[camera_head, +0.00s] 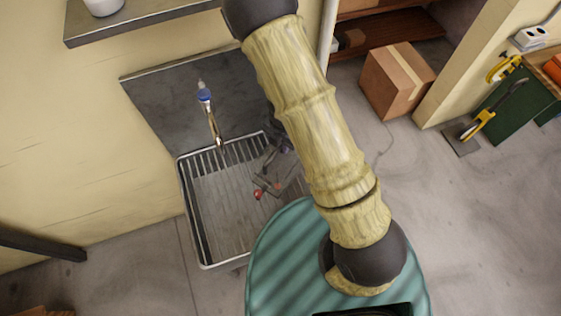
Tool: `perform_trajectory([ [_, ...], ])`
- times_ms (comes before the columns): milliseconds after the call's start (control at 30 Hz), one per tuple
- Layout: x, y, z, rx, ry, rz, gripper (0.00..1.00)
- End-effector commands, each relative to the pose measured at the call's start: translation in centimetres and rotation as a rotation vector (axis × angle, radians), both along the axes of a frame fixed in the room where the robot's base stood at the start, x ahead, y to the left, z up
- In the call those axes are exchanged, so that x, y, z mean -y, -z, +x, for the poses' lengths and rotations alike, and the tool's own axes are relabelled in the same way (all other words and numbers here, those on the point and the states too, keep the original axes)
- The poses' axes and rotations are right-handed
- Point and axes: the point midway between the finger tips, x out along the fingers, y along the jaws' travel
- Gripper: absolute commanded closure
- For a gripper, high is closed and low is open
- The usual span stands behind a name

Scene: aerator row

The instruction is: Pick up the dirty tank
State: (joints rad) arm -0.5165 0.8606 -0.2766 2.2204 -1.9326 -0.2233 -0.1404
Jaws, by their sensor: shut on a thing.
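My arm crosses the middle of the view and leaves it at the top edge. My gripper does not show, so I cannot see what it holds. I cannot make out a dirty tank anywhere in this view. A metal sink (215,205) with a ribbed basin stands against the wall, left of my arm. Small grey and red items (264,186) lie in it, partly hidden by my arm and too small to name. A tap (212,118) with a blue part rises at the back of the sink.
A cardboard box (396,80) sits on the floor by brown shelves (400,25). A green bench (510,108) with yellow tools stands at the right. A grey shelf (145,18) with a white pot is at the top left.

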Motion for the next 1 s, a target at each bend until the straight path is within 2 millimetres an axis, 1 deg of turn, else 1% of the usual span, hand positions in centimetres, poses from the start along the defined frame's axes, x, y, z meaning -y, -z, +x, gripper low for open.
perform_trajectory([
  [367, 0.0, 0.0, 0.0, -0.001, 0.001, -0.001, 1.0],
  [467, 0.0, -0.4, 0.0, 0.001, 0.0, -0.001, 1.0],
  [567, 0.0, -1.4, 0.0, 0.001, -0.001, -0.001, 1.0],
  [633, 0.0, -2.4, 0.0, 0.002, -0.002, -0.001, 1.0],
  [900, -0.1, -7.7, 0.1, 0.003, -0.003, 0.001, 1.0],
  [1000, -0.1, -9.1, 0.0, 0.003, -0.002, 0.0, 1.0],
])
